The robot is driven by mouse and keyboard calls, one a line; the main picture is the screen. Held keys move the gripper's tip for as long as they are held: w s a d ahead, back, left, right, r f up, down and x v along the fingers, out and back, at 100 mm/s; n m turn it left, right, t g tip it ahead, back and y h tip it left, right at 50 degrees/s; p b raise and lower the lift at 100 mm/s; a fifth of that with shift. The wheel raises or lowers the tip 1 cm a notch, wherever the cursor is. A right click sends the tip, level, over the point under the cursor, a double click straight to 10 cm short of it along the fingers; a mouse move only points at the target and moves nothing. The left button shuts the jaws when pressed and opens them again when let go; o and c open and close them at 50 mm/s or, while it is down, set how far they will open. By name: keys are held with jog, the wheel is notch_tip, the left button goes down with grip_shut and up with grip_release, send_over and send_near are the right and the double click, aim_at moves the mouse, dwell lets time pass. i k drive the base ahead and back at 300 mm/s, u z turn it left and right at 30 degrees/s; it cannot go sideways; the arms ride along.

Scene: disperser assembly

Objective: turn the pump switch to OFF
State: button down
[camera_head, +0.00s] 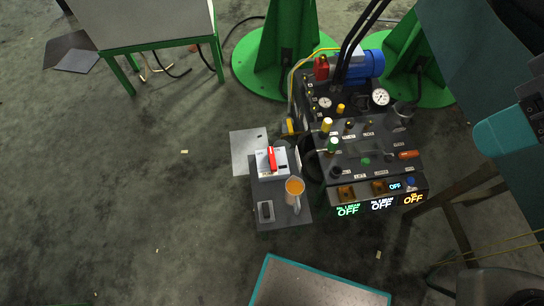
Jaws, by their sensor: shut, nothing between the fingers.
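A black hydraulic unit (375,155) stands right of centre, with gauges, knobs and levers on its sloped top. Its front edge carries lit signs: a green OFF (348,210), a white OFF (381,205) and an orange OFF (413,199). A smaller blue OFF (395,186) shows above them. The small print over the signs is too small to read with certainty. A white box with a red lever (271,158) stands on a small dark stand beside the unit. I cannot tell which control is the pump switch. My gripper does not show.
Green round-based columns (282,50) stand behind. A teal-edged plate (310,285) lies at the front. Teal machinery (500,132) fills the right. The left floor is mostly clear.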

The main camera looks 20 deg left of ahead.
aim_at(271, 161)
jog(key=u, duration=0.3)
jog(key=k, duration=0.1)
jog(key=u, duration=0.75)
jog(key=i, duration=0.45)
jog(key=z, duration=0.1)
